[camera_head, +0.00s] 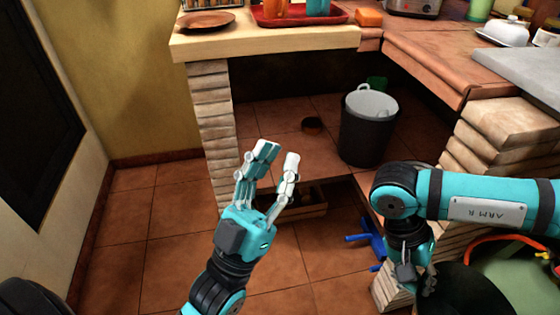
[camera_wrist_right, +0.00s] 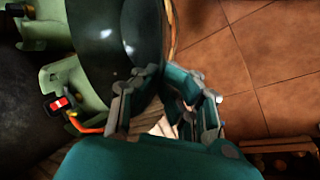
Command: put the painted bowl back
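A large dark, glossy bowl (camera_head: 472,292), seemingly the painted bowl, is at the lower right in the head view, over a green surface. In the right wrist view the bowl (camera_wrist_right: 118,40) shows a dark inside and a thin tan rim. My right gripper (camera_head: 428,288) points down at the bowl's left edge. In the wrist view the right gripper's (camera_wrist_right: 163,72) fingertips close together on the rim; the fingers hide part of it. My left gripper (camera_head: 278,156) is open and empty, raised over the floor in front of the counter.
A dark bin (camera_head: 366,140) and a small brown bowl (camera_head: 312,124) stand under the counter. A brown plate (camera_head: 207,21) and a red tray (camera_head: 270,22) lie on top. A wooden crate (camera_head: 305,211) and blue object (camera_head: 372,238) sit low. The left floor is clear.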

